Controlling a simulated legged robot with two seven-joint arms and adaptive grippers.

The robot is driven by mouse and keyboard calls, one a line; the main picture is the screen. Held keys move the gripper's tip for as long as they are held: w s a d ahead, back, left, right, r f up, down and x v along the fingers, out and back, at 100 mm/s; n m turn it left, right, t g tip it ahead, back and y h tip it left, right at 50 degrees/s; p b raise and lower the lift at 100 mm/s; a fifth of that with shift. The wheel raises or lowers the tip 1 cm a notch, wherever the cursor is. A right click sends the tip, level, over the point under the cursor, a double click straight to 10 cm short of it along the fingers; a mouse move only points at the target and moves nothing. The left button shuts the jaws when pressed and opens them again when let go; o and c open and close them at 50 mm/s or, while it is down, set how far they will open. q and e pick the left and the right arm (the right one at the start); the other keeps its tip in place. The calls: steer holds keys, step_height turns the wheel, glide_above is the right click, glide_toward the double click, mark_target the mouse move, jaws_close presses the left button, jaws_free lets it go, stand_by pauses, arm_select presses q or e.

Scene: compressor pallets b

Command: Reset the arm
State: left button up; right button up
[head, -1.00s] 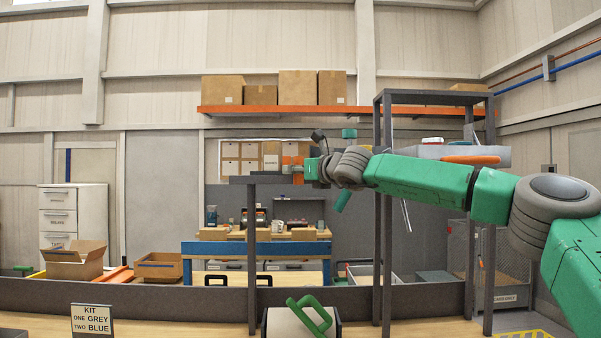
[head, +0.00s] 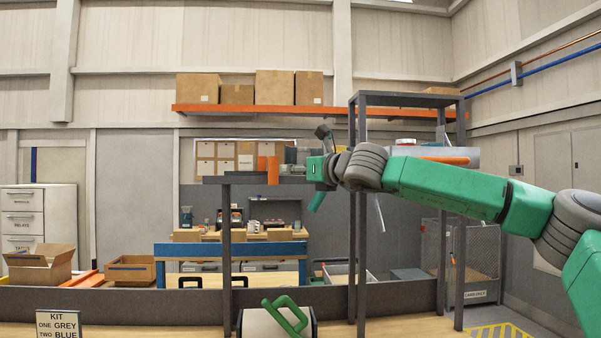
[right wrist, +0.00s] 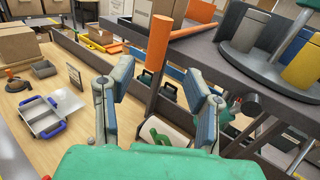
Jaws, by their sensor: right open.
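My right gripper (head: 292,164) is at the end of the green arm that comes in from the right, by the dark shelf's top. Its grey-blue fingers are spread in the right wrist view (right wrist: 160,78), with nothing held between them. An orange cylinder (head: 273,171) stands upright at the shelf just left of the fingertips. It also shows beyond the open fingers in the right wrist view (right wrist: 158,45). The gap between cylinder and fingers is hard to judge. My left gripper is in neither view.
The dark rack (head: 353,230) has upright posts near my right arm. A tray with grey and yellow cylinders (right wrist: 305,62) sits on it. A white case with a green handle (head: 287,316) is below. A kit sign (head: 58,325) stands on the bench.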

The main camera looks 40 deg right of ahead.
steer(key=shift+s+a+f, duration=0.1)
steer(key=shift+s, duration=0.75)
